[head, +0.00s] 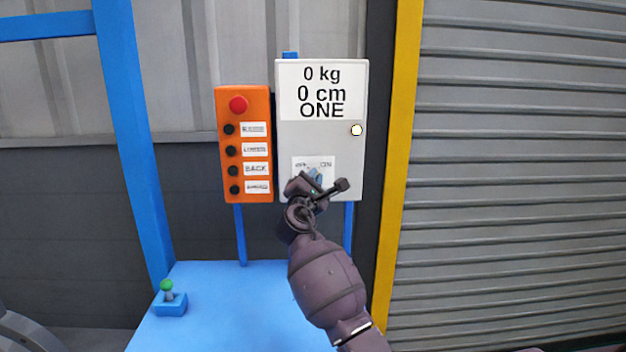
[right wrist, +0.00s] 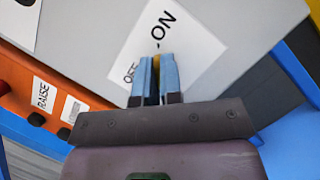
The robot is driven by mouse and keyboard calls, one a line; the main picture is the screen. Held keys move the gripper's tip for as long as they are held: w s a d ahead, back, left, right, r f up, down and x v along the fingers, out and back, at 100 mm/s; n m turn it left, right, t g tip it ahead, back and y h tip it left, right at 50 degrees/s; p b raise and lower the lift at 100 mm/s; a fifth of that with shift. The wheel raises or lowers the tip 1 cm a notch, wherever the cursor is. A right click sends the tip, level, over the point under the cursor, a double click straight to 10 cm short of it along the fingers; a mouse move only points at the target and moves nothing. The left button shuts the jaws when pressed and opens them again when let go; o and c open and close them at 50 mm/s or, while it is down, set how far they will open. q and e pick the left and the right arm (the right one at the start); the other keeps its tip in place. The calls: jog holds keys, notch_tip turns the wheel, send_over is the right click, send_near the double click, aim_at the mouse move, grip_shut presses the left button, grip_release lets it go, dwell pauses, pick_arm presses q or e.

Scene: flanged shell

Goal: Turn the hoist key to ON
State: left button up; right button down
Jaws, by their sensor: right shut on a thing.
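The hoist key sits on the lower part of the grey control box (head: 342,160), in front of a white OFF/ON label (head: 327,164). In the right wrist view the label (right wrist: 163,35) reads OFF and ON, and a thin yellowish piece of the key (right wrist: 156,62) shows between the blue fingers. My right gripper (head: 316,176) is at the key, and in the right wrist view its fingertips (right wrist: 157,62) are shut on it. The gripper hides most of the key, so I cannot tell its exact angle. My left gripper is not in view.
An orange button panel (head: 259,110) with a red button (head: 238,105) and several black buttons stands just left of the box. A blue surface (head: 220,300) lies below, with a green-topped lever (head: 167,286). A yellow post (head: 398,150) and grey shutter (head: 520,170) are at right.

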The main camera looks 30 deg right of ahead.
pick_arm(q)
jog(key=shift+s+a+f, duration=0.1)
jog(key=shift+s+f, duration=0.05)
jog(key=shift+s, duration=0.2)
pick_arm(e)
jog(key=shift+r, duration=0.3)
jog(key=c, duration=1.3)
grip_release()
jog(key=shift+d+f, duration=0.2)
jog(key=v, duration=1)
jog(key=shift+s+a, duration=0.3)
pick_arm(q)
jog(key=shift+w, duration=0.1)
